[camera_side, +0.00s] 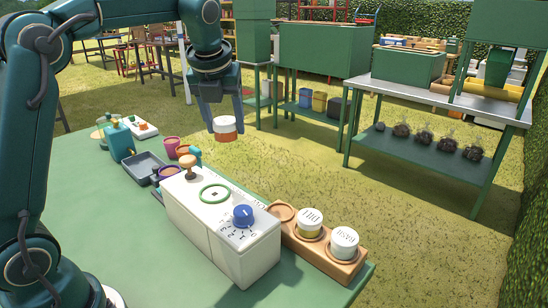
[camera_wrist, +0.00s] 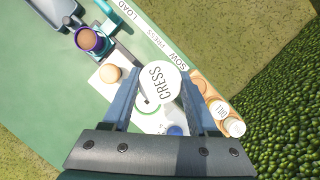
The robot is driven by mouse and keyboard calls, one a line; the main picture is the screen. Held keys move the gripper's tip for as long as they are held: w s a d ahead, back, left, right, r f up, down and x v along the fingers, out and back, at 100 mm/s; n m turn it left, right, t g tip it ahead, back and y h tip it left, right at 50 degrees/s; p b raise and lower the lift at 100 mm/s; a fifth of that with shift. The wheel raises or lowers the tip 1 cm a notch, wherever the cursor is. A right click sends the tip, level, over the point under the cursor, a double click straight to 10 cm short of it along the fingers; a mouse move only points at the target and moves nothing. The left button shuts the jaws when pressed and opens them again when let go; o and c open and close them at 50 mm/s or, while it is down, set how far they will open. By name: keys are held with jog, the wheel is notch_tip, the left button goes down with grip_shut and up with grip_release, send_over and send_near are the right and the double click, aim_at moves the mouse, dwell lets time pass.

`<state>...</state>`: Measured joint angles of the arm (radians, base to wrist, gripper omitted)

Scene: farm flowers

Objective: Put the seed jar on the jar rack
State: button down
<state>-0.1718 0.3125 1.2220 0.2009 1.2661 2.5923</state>
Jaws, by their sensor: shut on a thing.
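My gripper (camera_side: 225,122) is shut on the seed jar (camera_side: 225,136), which has a white lid and a red-orange body. It holds the jar upright in the air, above and behind the white machine. In the wrist view the jar's lid (camera_wrist: 160,84) reads CRESS and sits between the two fingers. The wooden jar rack (camera_side: 318,258) stands at the table's right end, beside the machine. Its left round recess (camera_side: 282,212) is empty. The other two hold white-lidded jars, one marked DILL (camera_side: 311,219) and one (camera_side: 344,238) with a label hard to read.
The white machine (camera_side: 225,240) has a green ring, a blue dial (camera_side: 243,215) and a brown knob (camera_side: 188,173). A grey tray (camera_side: 145,166), cups (camera_side: 171,147) and a teal container (camera_side: 119,140) stand to the left. Green benches stand beyond, across the grass.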

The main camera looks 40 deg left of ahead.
aim_at(225, 142)
notch_tip(225, 142, down, 4)
jog(key=shift+s+a+f, duration=0.1)
jog(key=shift+a+f, duration=0.05)
jog(key=shift+f, duration=0.05)
jog(key=w+d+f, duration=0.1)
jog(key=d+f, duration=0.1)
jog(key=d, duration=0.1)
jog(key=w+d+f, duration=0.2)
jog(key=d+f, duration=0.1)
jog(key=d, duration=0.1)
jog(key=w+d+f, duration=0.2)
jog(key=d, duration=0.1)
jog(key=shift+d+f, duration=0.15)
jog(key=shift+d, duration=0.05)
jog(key=shift+d+f, duration=0.1)
jog(key=shift+f, duration=1.95)
jog(key=shift+f, duration=0.1)
jog(key=shift+c, duration=0.9)
grip_release()
